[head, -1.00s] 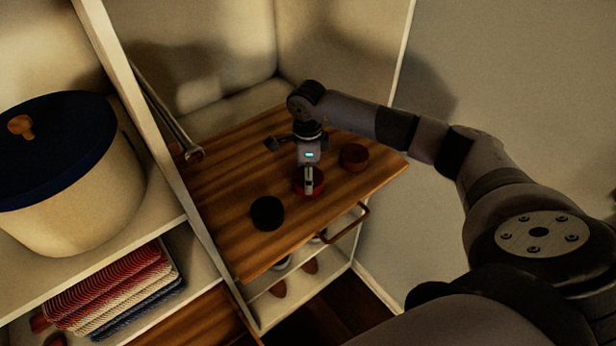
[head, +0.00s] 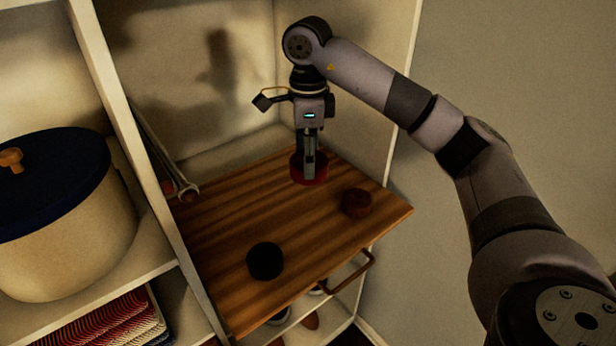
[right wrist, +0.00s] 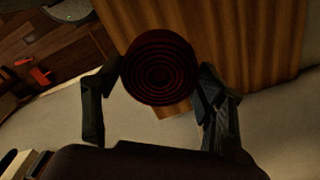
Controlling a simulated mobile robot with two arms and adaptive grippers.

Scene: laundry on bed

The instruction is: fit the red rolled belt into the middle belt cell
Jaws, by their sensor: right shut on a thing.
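My right gripper (head: 309,172) points down and is shut on the red rolled belt (head: 322,171), which appears lifted above the wooden board (head: 215,250). In the right wrist view the dark red coil (right wrist: 158,70) shows its spiral face between the two fingers of the gripper (right wrist: 160,95). A brown rolled belt (head: 357,202) lies on the board near its right edge. A black rolled belt (head: 265,261) lies near the board's front. I cannot make out the belt cells. My left gripper is not in view.
A cream pot with a dark blue lid (head: 50,175) stands on the left shelf, above folded striped cloths (head: 95,325). A white upright panel (head: 140,190) divides that shelf from the board. Walls close off the back and right. A handle (head: 350,275) juts out below the board's front.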

